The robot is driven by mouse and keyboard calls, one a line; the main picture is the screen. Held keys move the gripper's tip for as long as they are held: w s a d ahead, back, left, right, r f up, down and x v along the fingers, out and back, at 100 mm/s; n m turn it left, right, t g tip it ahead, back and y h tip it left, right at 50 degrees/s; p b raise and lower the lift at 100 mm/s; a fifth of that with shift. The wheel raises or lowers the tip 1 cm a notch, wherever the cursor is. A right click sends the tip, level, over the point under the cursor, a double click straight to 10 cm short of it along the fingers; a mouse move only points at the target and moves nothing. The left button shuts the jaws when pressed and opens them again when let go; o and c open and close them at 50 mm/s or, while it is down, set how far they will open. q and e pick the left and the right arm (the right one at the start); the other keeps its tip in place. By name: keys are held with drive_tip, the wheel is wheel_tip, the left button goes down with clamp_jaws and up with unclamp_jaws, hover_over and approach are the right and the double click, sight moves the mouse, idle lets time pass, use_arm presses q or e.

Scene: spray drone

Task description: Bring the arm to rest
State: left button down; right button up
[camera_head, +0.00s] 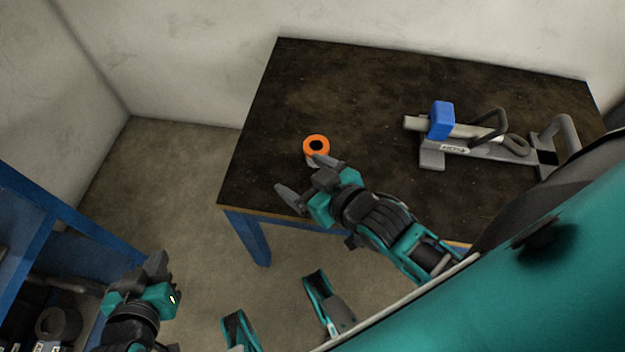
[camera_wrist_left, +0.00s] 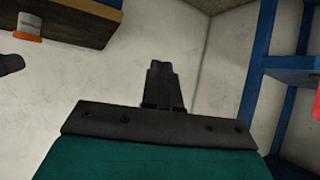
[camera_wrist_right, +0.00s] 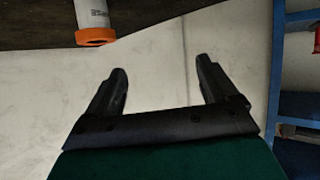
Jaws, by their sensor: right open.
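My right gripper (camera_head: 303,180) is open and empty over the near left edge of the table (camera_head: 330,85), just in front of a white can with an orange ring (camera_head: 316,143). In the right wrist view the right gripper's fingers (camera_wrist_right: 160,80) are wide apart with nothing between them, and the can (camera_wrist_right: 93,22) is above and to the left, apart from them. My left gripper (camera_head: 158,263) is low at the left, off the table and beside the blue shelf. In the left wrist view its fingers (camera_wrist_left: 163,85) are together, with nothing seen between them.
A grey metal device (camera_head: 485,146) with a blue block (camera_head: 441,120) stands on the table's right part. A blue shelf (camera_head: 65,228) holding dark items is at the lower left. Floor between shelf and table is clear. Walls close the back and left.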

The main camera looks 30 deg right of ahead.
drive_tip(key=s+f, duration=0.1)
drive_tip(key=s+f+g, duration=0.1)
drive_tip(key=shift+s+d+f+m, duration=0.1)
drive_tip(key=shift+s+m, duration=0.2)
drive_tip(key=shift+m, duration=0.1)
use_arm(q)
wheel_tip(320, 180, up, 8)
drive_tip(key=s+a+y+p, duration=0.1)
drive_tip(key=a+p, duration=0.2)
drive_tip(key=p, duration=0.9)
drive_tip(key=shift+s+r+p, duration=0.2)
drive_tip(key=shift+p, duration=0.1)
use_arm(e)
wheel_tip(320, 180, up, 8)
drive_tip(key=s+d+h, duration=0.1)
drive_tip(key=d, duration=0.1)
drive_tip(key=shift+s+d+r, duration=0.2)
drive_tip(key=shift+d, duration=0.2)
